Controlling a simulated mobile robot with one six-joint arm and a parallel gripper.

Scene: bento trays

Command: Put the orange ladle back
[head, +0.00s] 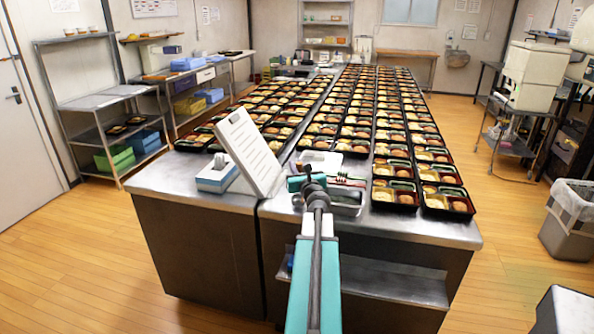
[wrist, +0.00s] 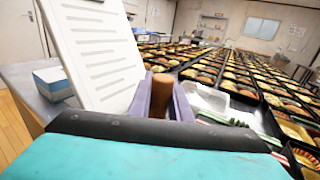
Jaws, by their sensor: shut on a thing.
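My gripper (wrist: 162,88) is shut on a brown-orange, round-ended handle, which I take to be the orange ladle (wrist: 161,92). The handle stands up between the two purple fingers in the wrist view. The rest of the ladle is hidden by the gripper. In the head view my gripper (head: 308,183) is over the near end of the steel table, and the ladle cannot be made out there. A clear or steel container (head: 347,205) stands just right of the gripper. Red and green handled utensils (head: 346,178) lie beside it; they also show in the wrist view (wrist: 222,119).
A white board with printed lines (head: 249,150) leans upright just left of the gripper. A blue and white tissue box (head: 216,177) stands further left. A white tray (head: 320,160) is behind the gripper. Rows of filled bento trays (head: 395,197) cover the table beyond.

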